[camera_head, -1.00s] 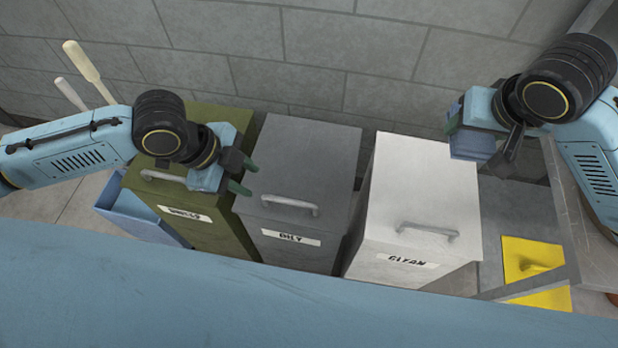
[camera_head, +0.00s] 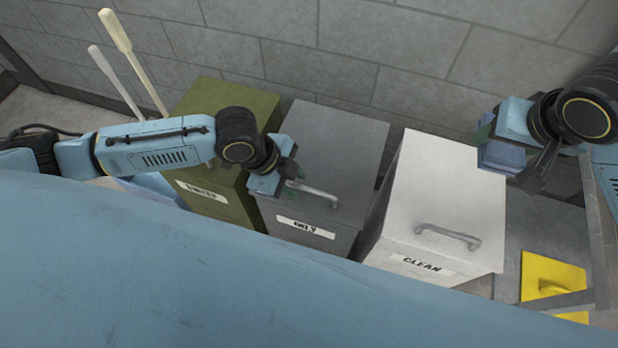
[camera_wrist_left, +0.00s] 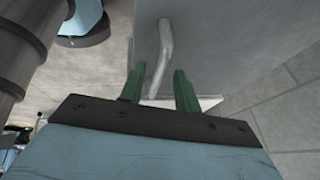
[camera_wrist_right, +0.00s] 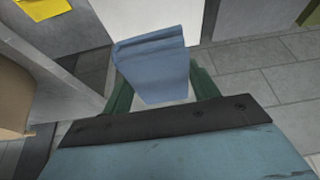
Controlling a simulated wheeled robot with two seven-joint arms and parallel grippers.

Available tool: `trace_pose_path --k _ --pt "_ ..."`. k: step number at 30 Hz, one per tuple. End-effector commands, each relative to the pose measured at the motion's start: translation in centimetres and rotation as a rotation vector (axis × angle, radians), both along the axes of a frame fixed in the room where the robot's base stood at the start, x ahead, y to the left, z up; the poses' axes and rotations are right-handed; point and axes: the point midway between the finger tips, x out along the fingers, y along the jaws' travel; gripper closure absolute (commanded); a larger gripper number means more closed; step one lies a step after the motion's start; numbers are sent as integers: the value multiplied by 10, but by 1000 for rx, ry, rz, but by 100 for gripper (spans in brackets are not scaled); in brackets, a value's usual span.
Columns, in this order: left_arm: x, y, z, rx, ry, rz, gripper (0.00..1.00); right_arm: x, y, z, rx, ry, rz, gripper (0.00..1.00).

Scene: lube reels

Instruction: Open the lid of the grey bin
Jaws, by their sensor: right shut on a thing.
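The grey bin (camera_head: 335,138) stands in the middle of the row with its lid closed. Its label (camera_head: 305,227) seems to read "OILY", and a bar handle (camera_head: 315,192) sits near the lid's front edge. My left gripper (camera_head: 290,184) is at the left end of this handle. In the left wrist view my left gripper (camera_wrist_left: 159,88) is open, and the handle (camera_wrist_left: 162,50) runs in between its green fingers; I cannot tell whether they touch it. My right gripper (camera_wrist_right: 160,85) is shut on a folded blue cloth (camera_wrist_right: 152,62), high at the right in the head view (camera_head: 498,158).
A green bin (camera_head: 225,100) stands left of the grey bin, a white "CLEAN" bin (camera_head: 440,190) right of it. All lids are closed. A yellow object (camera_head: 550,280) lies at the far right. A block wall (camera_head: 400,60) closes the back. Two pale shafts (camera_head: 130,55) rise behind the left arm.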

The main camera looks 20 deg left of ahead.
Motion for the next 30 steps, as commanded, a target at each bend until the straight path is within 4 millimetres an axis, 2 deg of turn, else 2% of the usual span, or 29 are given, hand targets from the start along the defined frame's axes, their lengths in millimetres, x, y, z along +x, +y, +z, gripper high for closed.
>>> trace_pose_path --k 1,7,20,26,30 --pt "0 0 0 0 0 0 75 0 0 0 0 0 0 59" --pt "0 0 0 0 1 0 100 0 0 0 0 0 0 59" --pt "0 0 5 0 13 1 100 0 0 5 0 0 0 59" --pt "4 2 24 2 69 6 100 0 0 26 0 -1 0 59" --pt "11 4 47 3 140 16 100 0 0 49 0 -1 0 59"
